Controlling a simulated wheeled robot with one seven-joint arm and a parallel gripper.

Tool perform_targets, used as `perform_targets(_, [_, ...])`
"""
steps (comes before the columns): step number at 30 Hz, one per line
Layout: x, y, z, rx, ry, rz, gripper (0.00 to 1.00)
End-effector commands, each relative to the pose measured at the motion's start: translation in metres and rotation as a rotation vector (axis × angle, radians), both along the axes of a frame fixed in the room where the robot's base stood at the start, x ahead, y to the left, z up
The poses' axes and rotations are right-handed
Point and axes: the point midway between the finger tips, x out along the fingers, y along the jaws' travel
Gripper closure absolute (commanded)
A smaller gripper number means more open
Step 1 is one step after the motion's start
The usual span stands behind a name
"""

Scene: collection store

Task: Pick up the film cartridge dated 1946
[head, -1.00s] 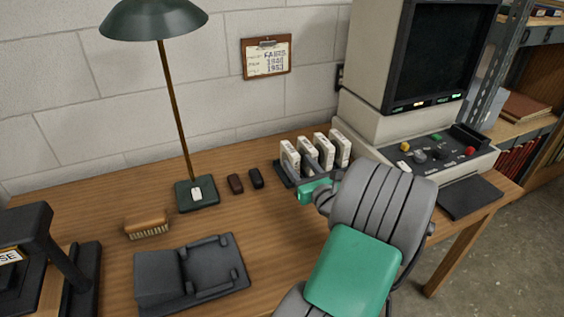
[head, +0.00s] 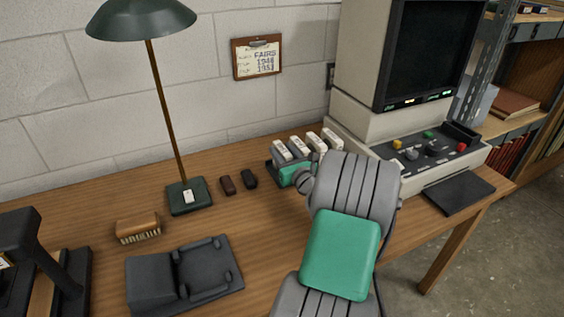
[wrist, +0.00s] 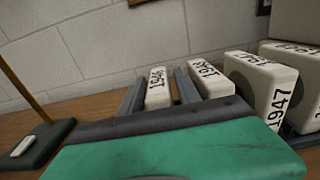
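Several cream film cartridges stand in a row in a dark rack on the desk. In the wrist view, the leftmost cartridge (wrist: 158,88) has a sideways date on top that I cannot read surely. The second cartridge (wrist: 210,79) also has a hard-to-read date. The third cartridge (wrist: 262,85) reads 1947 on its near face. The rightmost (wrist: 297,60) is partly cut off. My gripper (wrist: 160,77) is open, one finger on each side of the leftmost cartridge, with small gaps showing. The row also shows in the head view, where the second cartridge (head: 299,146) is visible and my arm hides the rack's front.
A lamp (head: 189,197) stands left of the rack, with two small dark objects (head: 238,182) between. A brush (head: 138,230) and a black cradle (head: 184,274) lie nearer. A reader machine (head: 400,135) stands right. A clipboard (head: 257,58) hangs on the wall.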

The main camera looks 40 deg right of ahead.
Motion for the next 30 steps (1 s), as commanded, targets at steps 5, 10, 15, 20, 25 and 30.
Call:
perform_targets(5, [0.0001, 0.0005, 0.0, 0.0, 0.0, 0.001, 0.76])
perform_targets(10, [0.0002, 0.0006, 0.0, 0.0, 0.0, 0.001, 0.9])
perform_targets(15, [0.0001, 0.0006, 0.0, 0.0, 0.0, 0.001, 1.0])
perform_targets(20, [0.0001, 0.0006, 0.0, 0.0, 0.0, 0.001, 1.0])
perform_targets(25, [0.0001, 0.0005, 0.0007, -0.001, -0.001, 0.001, 1.0])
perform_targets(30, [0.0002, 0.0005, 0.0017, -0.001, -0.001, 0.001, 1.0])
